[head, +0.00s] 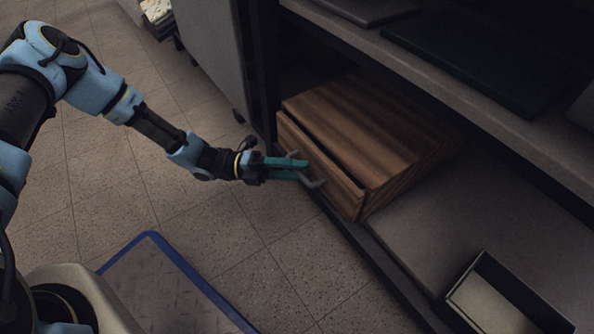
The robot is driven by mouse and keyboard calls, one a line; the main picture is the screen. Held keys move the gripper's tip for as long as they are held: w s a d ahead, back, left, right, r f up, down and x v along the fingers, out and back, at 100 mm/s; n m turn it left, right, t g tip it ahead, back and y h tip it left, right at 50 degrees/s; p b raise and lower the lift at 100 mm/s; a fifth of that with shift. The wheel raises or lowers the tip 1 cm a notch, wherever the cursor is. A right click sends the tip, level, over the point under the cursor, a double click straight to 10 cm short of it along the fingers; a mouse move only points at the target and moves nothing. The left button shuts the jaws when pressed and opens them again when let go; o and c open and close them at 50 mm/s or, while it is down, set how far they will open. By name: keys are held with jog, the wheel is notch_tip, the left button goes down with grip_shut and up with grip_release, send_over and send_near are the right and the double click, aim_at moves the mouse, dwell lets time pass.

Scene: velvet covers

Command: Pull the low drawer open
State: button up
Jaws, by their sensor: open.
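A wooden drawer box (375,130) with brown striped grain sits on the low shelf under the counter in the head view. Its drawer front (340,187) faces down-left, and a dark gap shows between the front's top edge and the box top. A grey bar handle (316,184) stands out from the front. My gripper (302,170) is open at the handle, its teal fingers pointing right toward the drawer front. The handle appears between or right beside the fingers; I cannot tell whether they touch it. The inside of the drawer is hidden.
An open tray (462,296) stands on the low shelf (480,225) at lower right. The upper shelf (450,80) overhangs the box and carries dark flat boards (490,60). A blue-edged mat (165,285) lies on the tiled floor. The floor before the drawer is clear.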

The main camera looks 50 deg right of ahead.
grip_shut()
dwell(0.3)
dwell(1.1)
